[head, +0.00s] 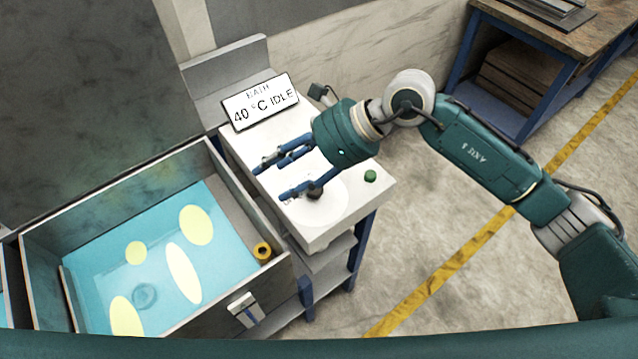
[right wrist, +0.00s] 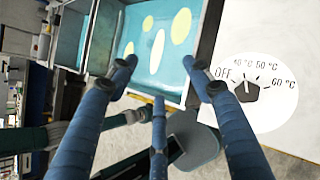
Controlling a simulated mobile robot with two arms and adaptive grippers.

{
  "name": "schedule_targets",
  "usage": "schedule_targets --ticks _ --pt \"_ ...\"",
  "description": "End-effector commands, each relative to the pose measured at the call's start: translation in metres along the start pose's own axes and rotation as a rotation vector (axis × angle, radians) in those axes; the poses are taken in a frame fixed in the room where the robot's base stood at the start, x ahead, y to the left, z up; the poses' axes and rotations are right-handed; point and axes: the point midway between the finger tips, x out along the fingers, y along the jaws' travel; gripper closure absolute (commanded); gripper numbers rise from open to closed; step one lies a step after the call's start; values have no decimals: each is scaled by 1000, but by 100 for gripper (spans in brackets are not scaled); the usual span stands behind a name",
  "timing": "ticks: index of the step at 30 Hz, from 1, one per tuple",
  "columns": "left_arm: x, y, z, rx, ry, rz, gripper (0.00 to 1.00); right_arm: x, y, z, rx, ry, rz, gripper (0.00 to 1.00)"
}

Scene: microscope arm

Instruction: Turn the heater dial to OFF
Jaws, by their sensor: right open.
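The heater dial is a small dark knob (head: 314,194) on a round white face on top of the white heater unit (head: 318,238). In the right wrist view the knob (right wrist: 246,92) is at the right, its tip toward the 40 °C mark; OFF is printed to its left, 50 °C and 60 °C to its right. My right gripper (head: 272,180) is open and empty over the unit, with a finger in front of the dial's edge. In the right wrist view the fingers (right wrist: 165,78) are spread, left of the knob and apart from it. My left gripper is not in view.
A display (head: 260,102) reads "BATH 40 °C IDLE". A green button (head: 370,176) sits near the unit's right corner. A workbench (head: 560,42) is at the back right.

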Motion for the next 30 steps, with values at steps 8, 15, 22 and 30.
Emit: schedule_targets --ticks 8,15,22,30 --pt "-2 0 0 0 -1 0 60 -53 -80 -72 -86 383 -240 50" --pt "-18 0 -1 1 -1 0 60 -29 -88 -85 -85 401 -244 50" --pt "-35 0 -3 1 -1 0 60 10 -98 -101 -84 399 -244 50" --pt "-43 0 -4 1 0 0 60 37 -107 -113 -86 397 -247 50"
